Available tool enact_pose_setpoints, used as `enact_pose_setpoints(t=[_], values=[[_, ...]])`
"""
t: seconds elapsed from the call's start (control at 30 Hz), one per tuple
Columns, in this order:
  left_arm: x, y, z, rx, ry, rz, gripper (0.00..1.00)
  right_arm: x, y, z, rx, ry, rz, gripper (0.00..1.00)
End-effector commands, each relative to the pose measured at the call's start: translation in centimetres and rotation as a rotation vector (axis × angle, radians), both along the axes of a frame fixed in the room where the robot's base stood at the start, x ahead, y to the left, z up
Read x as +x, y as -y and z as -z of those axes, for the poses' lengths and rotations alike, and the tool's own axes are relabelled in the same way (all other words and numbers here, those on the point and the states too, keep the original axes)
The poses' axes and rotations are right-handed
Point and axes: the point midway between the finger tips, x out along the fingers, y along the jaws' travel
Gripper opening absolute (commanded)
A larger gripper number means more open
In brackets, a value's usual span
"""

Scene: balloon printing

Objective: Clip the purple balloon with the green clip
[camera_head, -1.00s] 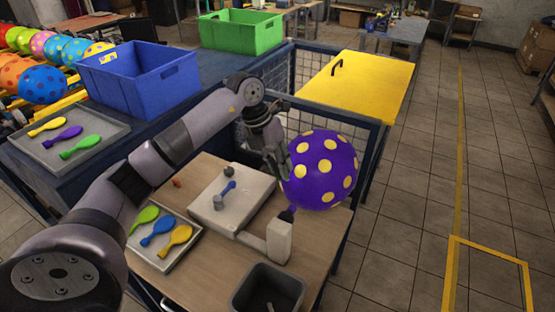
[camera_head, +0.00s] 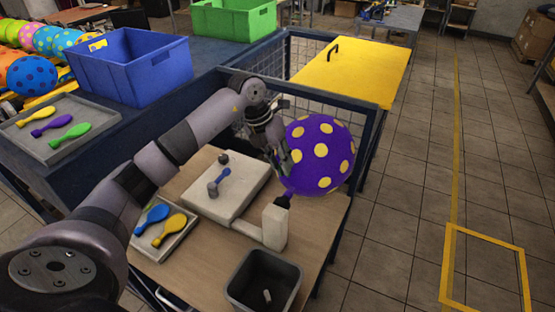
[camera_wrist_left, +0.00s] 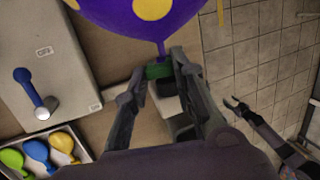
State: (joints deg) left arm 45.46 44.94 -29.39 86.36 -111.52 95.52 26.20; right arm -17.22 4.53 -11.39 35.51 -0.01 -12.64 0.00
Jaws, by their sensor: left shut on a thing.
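The purple balloon with yellow dots (camera_head: 322,150) is inflated, its neck down at the dark nozzle of the white pump stand (camera_head: 275,226). It also fills the top of the left wrist view (camera_wrist_left: 115,14). My left gripper (camera_head: 284,172) is beside the balloon's lower left. In the left wrist view its fingers (camera_wrist_left: 157,85) are shut on the green clip (camera_wrist_left: 158,71), which is at the balloon's neck. I cannot tell if the clip is fastened. My right gripper (camera_wrist_left: 236,104) shows at the right of the left wrist view, empty, its fingers apart.
A pale box (camera_head: 214,200) with a blue-handled tool stands left of the pump. A tray (camera_head: 150,252) holds flat balloons; my arm partly covers it in the head view. A dark bin (camera_head: 240,285) stands in front. A mesh fence frame (camera_head: 310,95) is behind the table.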

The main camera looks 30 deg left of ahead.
Motion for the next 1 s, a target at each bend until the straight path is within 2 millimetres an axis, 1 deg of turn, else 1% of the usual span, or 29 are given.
enact_pose_setpoints(t=[0.03,0.7,0.77,1.0], values=[[0.1,0.1,0.5,-0.001,-0.001,0.0,0.06,0.0,-0.1,0.4,0.001,0.0,0.0,0.47],[0.5,1.3,4.3,0.0,-0.001,0.0,0.06,0.0,-0.1,2.7,0.002,0.001,0.0,0.47],[0.5,1.2,4.0,0.001,0.0,0.0,0.06,0.0,-0.1,2.5,0.002,0.001,-0.001,0.47],[0.4,1.3,4.0,-0.001,-0.001,0.001,0.06,0.0,-0.1,2.5,0.001,0.001,-0.001,0.47]])
